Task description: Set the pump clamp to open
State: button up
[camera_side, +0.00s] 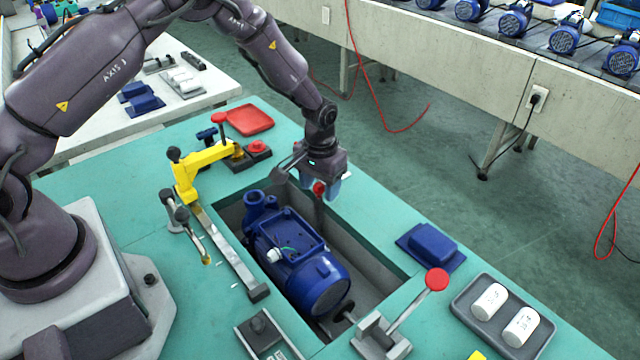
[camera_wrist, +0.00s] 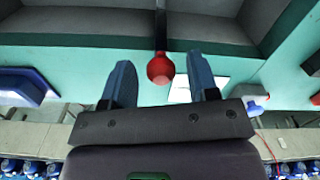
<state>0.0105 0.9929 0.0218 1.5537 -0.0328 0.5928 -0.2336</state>
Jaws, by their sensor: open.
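The blue pump (camera_side: 295,255) lies in a recess in the green table in the side view. A dark clamp lever with a red ball knob (camera_side: 319,188) stands at the recess's far edge. My gripper (camera_side: 322,190) is over this knob, pointing down. In the wrist view the red knob (camera_wrist: 160,68) sits at the end of its dark lever (camera_wrist: 160,25), in the gap between my two open fingers (camera_wrist: 160,82). Neither finger visibly touches it. The lever's base is partly hidden by my gripper in the side view.
Another lever with a red knob (camera_side: 437,279) stands at the recess's near right corner. A yellow arm (camera_side: 205,168) stands on the left. A blue block (camera_side: 432,247) and a grey tray (camera_side: 503,315) with white cylinders lie at the right.

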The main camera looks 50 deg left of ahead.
notch_tip(320, 180, up, 13)
dwell(0.4)
jog(key=shift+f, duration=0.1)
jog(key=s+r+m+t, duration=0.1)
jog(key=s+r+t, duration=0.1)
jog(key=s+r, duration=0.7)
jog(key=s+r+m+t, duration=0.2)
jog(key=s+r, duration=0.8)
jog(key=s, duration=0.7)
jog(key=shift+r+t, duration=0.3)
jog(key=shift+t, duration=0.5)
jog(key=shift+d, duration=0.1)
